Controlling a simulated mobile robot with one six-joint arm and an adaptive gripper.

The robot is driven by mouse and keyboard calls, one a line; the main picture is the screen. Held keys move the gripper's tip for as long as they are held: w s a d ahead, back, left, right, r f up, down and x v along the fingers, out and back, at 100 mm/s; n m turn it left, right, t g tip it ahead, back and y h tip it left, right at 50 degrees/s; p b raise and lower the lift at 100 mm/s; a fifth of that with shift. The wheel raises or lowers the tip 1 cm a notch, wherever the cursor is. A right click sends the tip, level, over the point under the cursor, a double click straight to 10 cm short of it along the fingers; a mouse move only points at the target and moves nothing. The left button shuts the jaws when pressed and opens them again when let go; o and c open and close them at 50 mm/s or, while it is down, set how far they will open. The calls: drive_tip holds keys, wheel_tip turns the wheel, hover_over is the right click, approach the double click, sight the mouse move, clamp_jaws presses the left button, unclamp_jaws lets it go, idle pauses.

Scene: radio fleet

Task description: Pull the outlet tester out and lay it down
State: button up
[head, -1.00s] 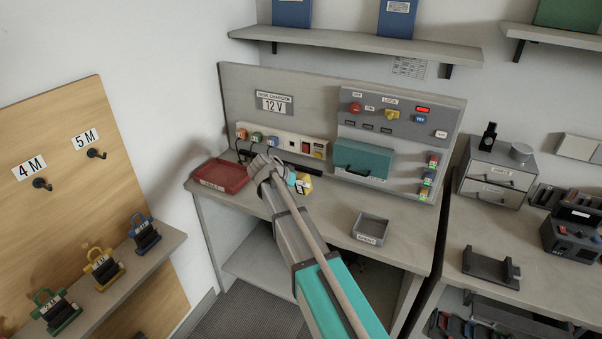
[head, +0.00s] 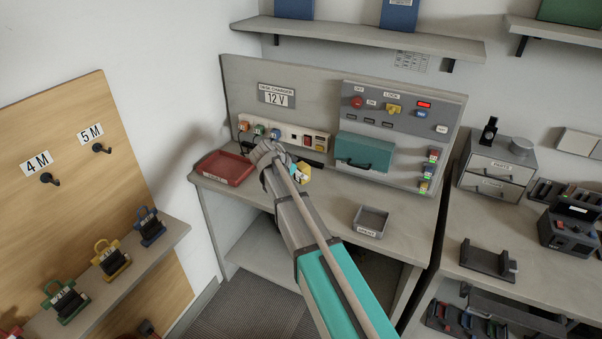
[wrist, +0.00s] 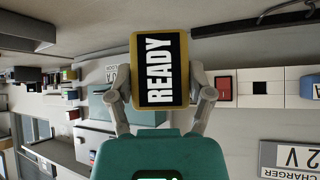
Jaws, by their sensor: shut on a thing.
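The outlet tester (wrist: 160,68) is a yellow-framed block with a black face reading READY. In the wrist view my gripper (wrist: 161,90) is shut on it, one finger on each side. In the head view the gripper (head: 290,165) is near the bench's back, in front of the socket strip (head: 292,136), with the yellow tester (head: 303,173) partly hidden by my arm. The strip also shows in the wrist view (wrist: 297,88), with a red switch and a dark square opening beside the tester. The tester's back is hidden, so I cannot tell whether it touches the strip.
A red tray (head: 224,168) lies left of my gripper. A small grey tray (head: 371,221) stands at the bench's front right. A teal cover (head: 365,150) and control panel (head: 398,108) stand behind. Bare bench top (head: 335,195) lies between gripper and grey tray.

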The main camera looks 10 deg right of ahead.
drive_tip(key=shift+f+b, duration=3.4)
drive_tip(key=shift+f, duration=0.1)
drive_tip(key=o, duration=1.3)
drive_tip(key=shift+r, duration=0.15)
